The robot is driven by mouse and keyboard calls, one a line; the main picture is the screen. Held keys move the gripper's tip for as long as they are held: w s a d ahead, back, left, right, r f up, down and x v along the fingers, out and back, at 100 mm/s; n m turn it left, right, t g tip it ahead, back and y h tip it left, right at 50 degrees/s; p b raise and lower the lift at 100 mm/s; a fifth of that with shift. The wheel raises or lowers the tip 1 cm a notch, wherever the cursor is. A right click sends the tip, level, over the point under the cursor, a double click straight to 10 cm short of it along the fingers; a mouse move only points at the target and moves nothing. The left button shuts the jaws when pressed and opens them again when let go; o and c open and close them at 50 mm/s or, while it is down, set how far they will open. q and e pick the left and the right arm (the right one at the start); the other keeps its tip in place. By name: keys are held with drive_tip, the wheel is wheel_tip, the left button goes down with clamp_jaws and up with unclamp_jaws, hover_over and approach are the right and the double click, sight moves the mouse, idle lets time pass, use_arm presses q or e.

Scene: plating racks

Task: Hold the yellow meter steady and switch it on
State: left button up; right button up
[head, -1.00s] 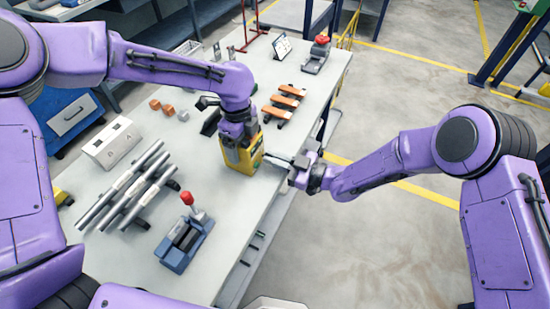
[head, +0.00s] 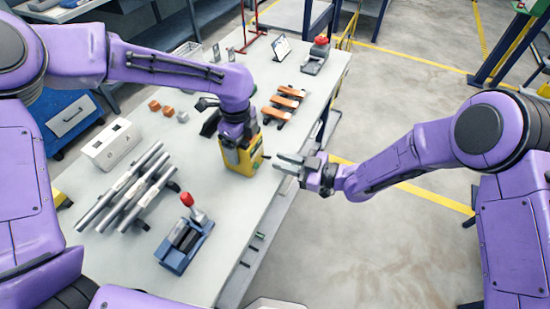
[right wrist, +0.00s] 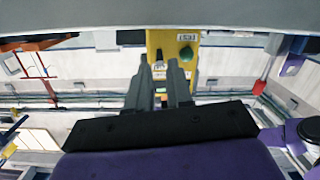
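The yellow meter (head: 253,160) stands upright at the right edge of the grey table in the head view. My left gripper (head: 231,157) comes down on it from above and appears shut on its body; the far finger is hidden. My right gripper (head: 282,162) is just right of the meter, apart from it, its two fingers parted and empty. In the right wrist view the meter (right wrist: 157,46) shows beyond the fingertips (right wrist: 163,68), with a round green button (right wrist: 186,53) and a small lit green patch (right wrist: 160,90). I cannot tell whether that patch is its display.
On the table (head: 205,270) are silver tubes (head: 125,190) on a rack, a blue clamp with a red knob (head: 186,240), a white box (head: 110,145), orange-topped pieces (head: 285,103) and small cubes. Open floor (head: 350,250) lies right of the table.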

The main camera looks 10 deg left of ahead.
drive_tip(key=v, duration=0.9)
drive_tip(key=shift+w, duration=0.1)
use_arm(q)
drive_tip(key=o, duration=1.2)
drive_tip(key=shift+c, duration=0.2)
drive_tip(key=shift+r, duration=0.1)
